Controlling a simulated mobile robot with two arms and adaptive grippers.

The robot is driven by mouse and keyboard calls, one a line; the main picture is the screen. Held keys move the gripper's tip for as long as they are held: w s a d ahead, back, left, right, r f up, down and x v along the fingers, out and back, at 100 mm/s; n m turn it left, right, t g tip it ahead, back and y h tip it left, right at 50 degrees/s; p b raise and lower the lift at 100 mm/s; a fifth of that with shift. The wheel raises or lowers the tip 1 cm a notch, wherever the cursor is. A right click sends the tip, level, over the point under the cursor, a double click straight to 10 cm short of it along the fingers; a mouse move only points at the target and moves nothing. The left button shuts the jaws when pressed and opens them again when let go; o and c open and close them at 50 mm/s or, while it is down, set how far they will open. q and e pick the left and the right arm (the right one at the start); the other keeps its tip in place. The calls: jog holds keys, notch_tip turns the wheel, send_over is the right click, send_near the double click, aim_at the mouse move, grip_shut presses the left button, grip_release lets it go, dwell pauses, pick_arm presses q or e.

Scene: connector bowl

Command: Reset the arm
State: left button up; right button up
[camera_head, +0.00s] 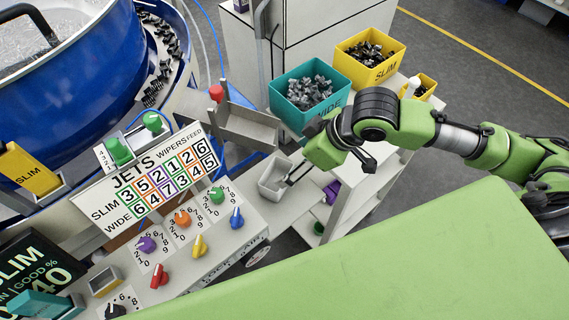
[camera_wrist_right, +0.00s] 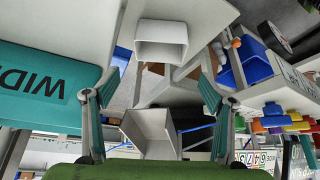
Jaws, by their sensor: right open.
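My right arm comes in from the right in the head view. My right gripper (camera_head: 328,172) is open, above the white stand beside the control panel. One finger reaches close to a small light-grey bin (camera_head: 273,186); I cannot tell whether they touch. In the right wrist view the two fingers of the gripper (camera_wrist_right: 158,78) are spread wide with nothing held between them. A pale bin (camera_wrist_right: 162,38) and a grey open tray (camera_wrist_right: 150,132) show in the gap beyond. My left gripper is in neither view.
A teal WIDE bin (camera_head: 284,101) and a yellow SLIM bin (camera_head: 345,62), both filled with connectors, stand just behind the gripper. The control panel (camera_head: 205,252) with coloured knobs and the blue bowl (camera_head: 95,75) lie to the left. Grey floor (camera_head: 470,85) is open at the upper right.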

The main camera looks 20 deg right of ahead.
jog(key=shift+v, duration=1.1)
